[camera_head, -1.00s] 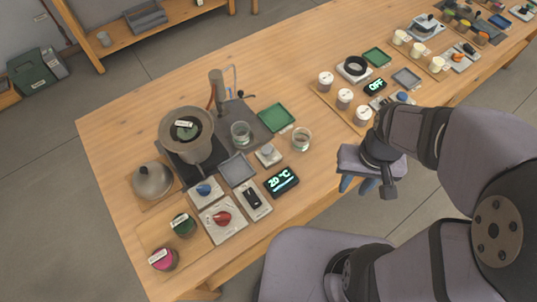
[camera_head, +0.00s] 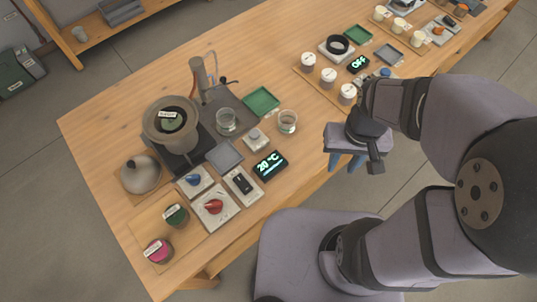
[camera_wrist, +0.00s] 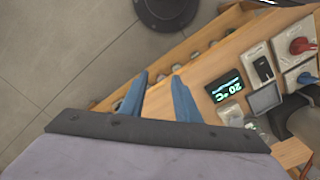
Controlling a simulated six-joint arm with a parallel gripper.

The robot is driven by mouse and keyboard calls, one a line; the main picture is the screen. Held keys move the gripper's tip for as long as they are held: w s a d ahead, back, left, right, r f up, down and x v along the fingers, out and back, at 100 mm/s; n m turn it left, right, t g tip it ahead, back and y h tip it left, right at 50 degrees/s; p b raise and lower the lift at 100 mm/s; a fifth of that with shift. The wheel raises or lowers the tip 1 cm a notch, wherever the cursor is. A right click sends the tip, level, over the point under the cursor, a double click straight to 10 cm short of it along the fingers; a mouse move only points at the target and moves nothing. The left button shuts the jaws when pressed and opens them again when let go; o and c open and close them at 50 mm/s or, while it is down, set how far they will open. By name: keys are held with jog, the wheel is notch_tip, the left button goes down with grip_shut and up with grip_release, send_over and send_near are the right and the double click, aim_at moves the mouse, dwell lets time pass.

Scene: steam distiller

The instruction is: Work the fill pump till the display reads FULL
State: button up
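The dark display (camera_head: 270,164) reads "20 °C" in the head view; it also shows in the wrist view (camera_wrist: 226,87). A small pale block with a grey round knob (camera_head: 256,138) stands just behind it and may be the fill pump, but I cannot read a label. It also seems to show, partly hidden, in the wrist view (camera_wrist: 232,113). My gripper (camera_head: 346,162) hangs right of the display, past the table's front edge, touching nothing. Its two blue fingers (camera_wrist: 160,78) are apart with nothing between them.
Left of the display stand a black switch plate (camera_head: 243,184), a red knob (camera_head: 213,207) and a blue knob (camera_head: 194,180). A still pot (camera_head: 160,128), a glass beaker (camera_head: 227,121) and another glass (camera_head: 288,121) stand behind. A second display (camera_head: 359,64) reads OFF.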

dwell(0.6)
jog(key=shift+a+r, duration=0.1)
jog(key=shift+r, duration=0.1)
grip_shut()
jog(key=s+a+r+n+g+h+p, duration=0.25)
jog(key=a+n+p, duration=0.35)
jog(key=a+p, duration=0.5)
jog(key=w+a+m+t+y+p, duration=0.1)
jog(key=w+a+m+t+y, duration=0.1)
jog(key=w+a+m, duration=0.7)
jog(key=w+a, duration=0.2)
jog(key=w, duration=0.3)
jog(key=shift+a+f, duration=0.15)
jog(key=shift+a, duration=0.1)
jog(key=shift+w+t+y, duration=0.1)
jog(key=shift+t+y, duration=0.15)
